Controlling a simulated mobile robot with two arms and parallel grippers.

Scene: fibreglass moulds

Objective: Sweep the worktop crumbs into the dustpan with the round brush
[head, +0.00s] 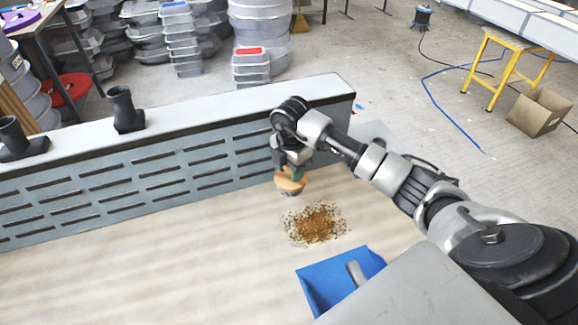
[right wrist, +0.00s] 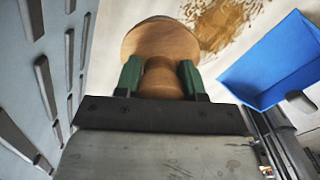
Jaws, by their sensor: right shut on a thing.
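My right gripper (head: 290,170) is shut on the round brush (head: 290,182), a wooden brush held just beyond the crumbs. In the right wrist view the brush (right wrist: 160,45) sits with its neck between the green fingers of the gripper (right wrist: 162,80); its bristles are mostly hidden. The brown crumbs (head: 316,224) lie in a loose pile on the worktop (head: 150,262), and part of them (right wrist: 222,22) shows in the right wrist view. The blue dustpan (head: 325,285) lies nearer me than the crumbs, and also shows in the right wrist view (right wrist: 272,68). My left gripper is out of view.
A grey slotted panel (head: 150,175) with a pale top ledge stands along the worktop's far side, close to the brush. Two black fittings (head: 124,110) stand on the ledge. The worktop left of the crumbs is clear.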

